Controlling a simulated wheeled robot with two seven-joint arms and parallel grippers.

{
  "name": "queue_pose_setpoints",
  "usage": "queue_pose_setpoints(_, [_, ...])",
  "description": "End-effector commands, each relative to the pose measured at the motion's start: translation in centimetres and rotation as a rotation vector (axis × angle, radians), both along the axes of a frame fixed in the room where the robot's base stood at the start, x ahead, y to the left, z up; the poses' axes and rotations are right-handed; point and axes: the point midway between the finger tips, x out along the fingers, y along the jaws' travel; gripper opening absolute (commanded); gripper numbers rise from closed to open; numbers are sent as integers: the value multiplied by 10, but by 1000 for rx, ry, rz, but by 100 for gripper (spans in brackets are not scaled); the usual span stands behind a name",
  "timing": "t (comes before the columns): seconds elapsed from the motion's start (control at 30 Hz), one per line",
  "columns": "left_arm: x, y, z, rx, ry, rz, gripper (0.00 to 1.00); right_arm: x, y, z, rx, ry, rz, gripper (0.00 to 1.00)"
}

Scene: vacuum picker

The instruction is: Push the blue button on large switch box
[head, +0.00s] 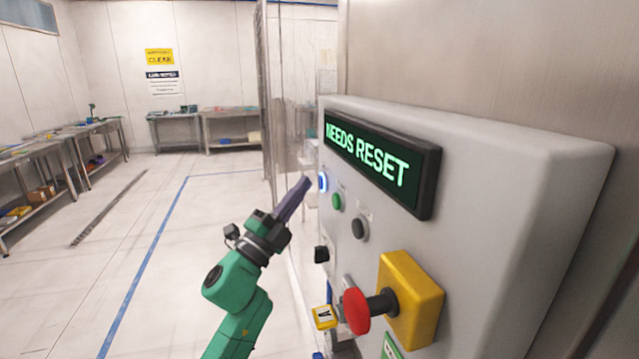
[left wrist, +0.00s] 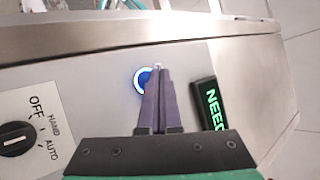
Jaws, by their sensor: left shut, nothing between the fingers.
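The large switch box (head: 480,150) is a light grey cabinet on the right in the head view, with a display (head: 380,163) reading "NEEDS RESET". The blue button (head: 323,182) is lit with a glowing ring at the panel's far edge; it also shows in the left wrist view (left wrist: 142,78), partly covered by my fingers. My left gripper (head: 306,183) is shut and empty, its purple fingertips close beside the blue button. In the left wrist view the fingertips (left wrist: 158,68) overlap the button's right side; I cannot tell whether they touch it. My right gripper is not in view.
Below are a green button (head: 337,201), a black button (head: 359,228) and a red emergency knob (head: 356,311) on a yellow block (head: 411,300). A rotary OFF/HAND/AUTO switch (left wrist: 17,140) is left in the wrist view. Workbenches (head: 230,115) stand far back; the floor (head: 160,240) between is open.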

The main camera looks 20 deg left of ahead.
Motion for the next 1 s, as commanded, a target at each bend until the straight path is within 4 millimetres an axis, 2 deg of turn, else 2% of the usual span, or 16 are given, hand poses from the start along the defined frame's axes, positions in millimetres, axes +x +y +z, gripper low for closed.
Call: queue_pose_setpoints(1.0, [5, -7, 0, -1, 0, -1, 0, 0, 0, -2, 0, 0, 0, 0])
